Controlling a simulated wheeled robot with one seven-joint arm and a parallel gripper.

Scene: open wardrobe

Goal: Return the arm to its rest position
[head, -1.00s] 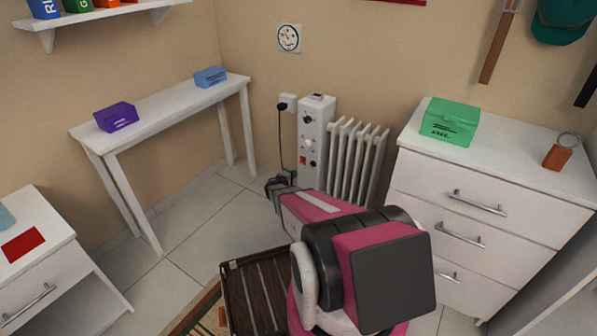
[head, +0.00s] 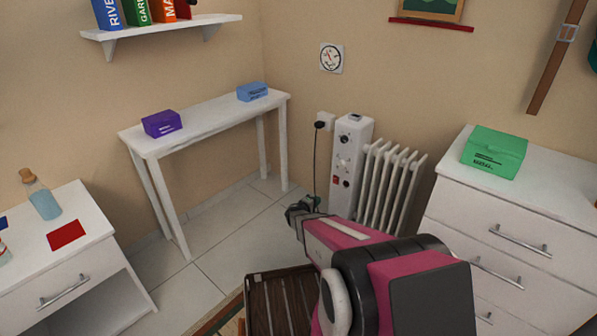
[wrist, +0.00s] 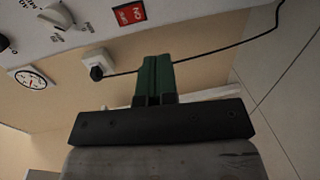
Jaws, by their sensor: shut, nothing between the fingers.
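My arm reaches forward from the bottom right of the head view, over the floor toward the white radiator. My gripper (head: 301,211) is at its far end, small and dark, just left of the radiator's control panel. In the wrist view my gripper (wrist: 155,80) shows its green fingers together, with nothing between them. The control panel (wrist: 90,18), with knobs and a red switch, fills the top of that view. I cannot tell the exact gap between the fingers and the panel.
The radiator (head: 388,185) stands close to the right of my gripper, with a black cord to a wall socket (head: 324,121). A white dresser (head: 480,215) is at right, a narrow table (head: 205,113) at left. A dark slatted crate (head: 262,310) lies below my arm. Floor at left is clear.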

